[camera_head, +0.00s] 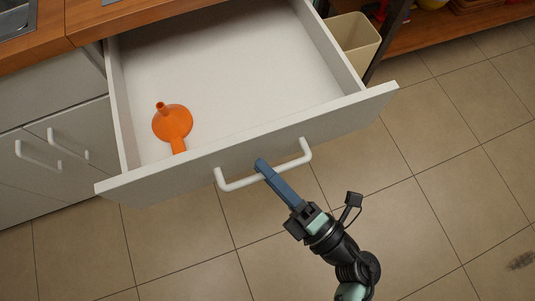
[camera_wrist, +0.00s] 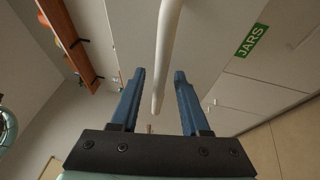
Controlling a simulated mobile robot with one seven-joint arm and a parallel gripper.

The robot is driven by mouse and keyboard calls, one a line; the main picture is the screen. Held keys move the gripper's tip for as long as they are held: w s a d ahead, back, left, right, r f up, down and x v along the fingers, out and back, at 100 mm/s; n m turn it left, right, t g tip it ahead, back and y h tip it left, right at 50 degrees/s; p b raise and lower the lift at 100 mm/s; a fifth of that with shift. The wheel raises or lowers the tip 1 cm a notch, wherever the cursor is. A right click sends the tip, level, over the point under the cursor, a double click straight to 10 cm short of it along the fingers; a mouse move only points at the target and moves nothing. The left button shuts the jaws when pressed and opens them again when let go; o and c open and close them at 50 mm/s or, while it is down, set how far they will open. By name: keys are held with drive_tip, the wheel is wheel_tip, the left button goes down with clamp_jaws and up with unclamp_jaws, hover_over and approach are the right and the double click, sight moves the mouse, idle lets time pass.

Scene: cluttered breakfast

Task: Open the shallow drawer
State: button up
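The shallow drawer (camera_head: 345,118) is pulled well out from under the wooden counter, its pale interior showing. Its white bar handle (camera_head: 234,185) is on the front; in the wrist view the handle (camera_wrist: 167,35) runs between my blue fingers. My gripper (camera_head: 262,166) is at the middle of the handle in the head view. In the wrist view my gripper (camera_wrist: 159,75) is open, with a gap between the handle and each finger. Contact with the handle cannot be made out.
An orange funnel (camera_head: 172,124) lies in the drawer's left part. Grey cabinet fronts with white handles (camera_head: 40,155) are at the left. A beige bin (camera_head: 351,40) stands behind the drawer's right side, beside a wooden shelf (camera_head: 430,32). Tiled floor (camera_head: 450,180) in front is mostly clear.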

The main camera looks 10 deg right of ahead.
drive_tip(key=v, duration=1.3)
drive_tip(key=shift+b, duration=0.3)
